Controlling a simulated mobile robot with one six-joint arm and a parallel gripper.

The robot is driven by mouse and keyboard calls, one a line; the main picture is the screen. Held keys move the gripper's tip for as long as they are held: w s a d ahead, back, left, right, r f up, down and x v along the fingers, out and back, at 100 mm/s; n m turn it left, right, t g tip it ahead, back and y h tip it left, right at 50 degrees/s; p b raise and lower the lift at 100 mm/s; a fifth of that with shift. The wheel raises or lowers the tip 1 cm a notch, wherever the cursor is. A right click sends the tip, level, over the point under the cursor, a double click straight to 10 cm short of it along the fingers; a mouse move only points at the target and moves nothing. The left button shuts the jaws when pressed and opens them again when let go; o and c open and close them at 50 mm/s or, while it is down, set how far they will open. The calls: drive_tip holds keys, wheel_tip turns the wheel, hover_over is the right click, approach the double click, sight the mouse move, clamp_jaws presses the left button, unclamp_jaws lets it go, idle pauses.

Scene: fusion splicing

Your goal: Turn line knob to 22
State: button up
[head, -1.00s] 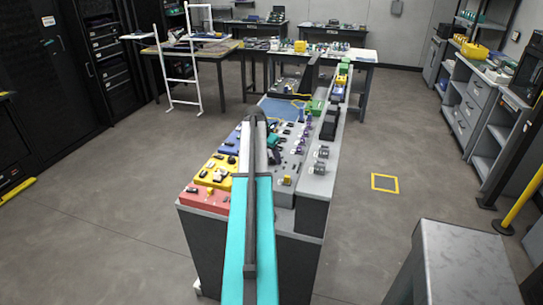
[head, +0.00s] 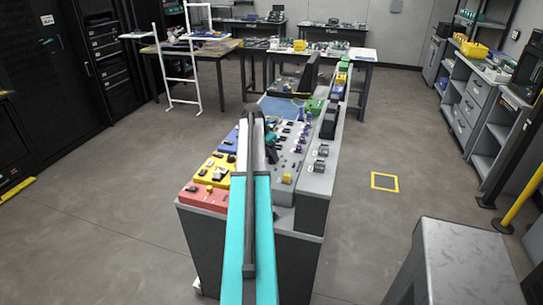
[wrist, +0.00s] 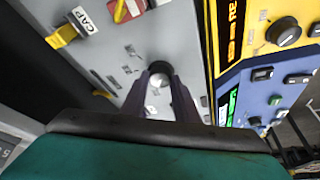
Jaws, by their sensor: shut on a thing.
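In the wrist view my gripper (wrist: 160,78) has its two dark fingers on either side of a round black knob (wrist: 158,67) on a grey panel, and is shut on it. A bright metallic part shows between the fingers below the knob. No label or number can be read at this knob, so I cannot tell its setting or confirm that it is the line knob. In the head view my arm hides much of the middle of the console (head: 308,182), and the gripped knob cannot be made out there.
In the wrist view a yellow panel with another black knob (wrist: 283,32) and lit displays stands right of the fingers. A blue panel (wrist: 257,97) lies below it. A yellow lever with a CAP label (wrist: 84,19) and a red switch (wrist: 127,9) are at upper left.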

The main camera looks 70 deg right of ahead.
drive_tip(key=m+b, duration=0.1)
drive_tip(key=m+g+y, duration=0.1)
drive_tip(key=m, duration=0.1)
drive_tip(key=shift+w+d+f+b, duration=0.1)
drive_tip(key=shift+w+d+b, duration=0.1)
drive_tip(key=shift+b, duration=0.15)
drive_tip(key=shift+m+g+y+b, duration=0.4)
drive_tip(key=shift+m+b, duration=0.2)
drive_tip(key=shift+m, duration=1.2)
drive_tip(key=o, duration=1.1)
drive_tip(key=shift+c, duration=0.2)
drive_tip(key=shift+r, duration=0.2)
drive_tip(key=b+v, duration=0.2)
drive_tip(key=v, duration=1.1)
drive_tip(key=shift+r+b, duration=0.3)
drive_tip(key=shift+b, duration=0.1)
drive_tip(key=shift+w, duration=0.15)
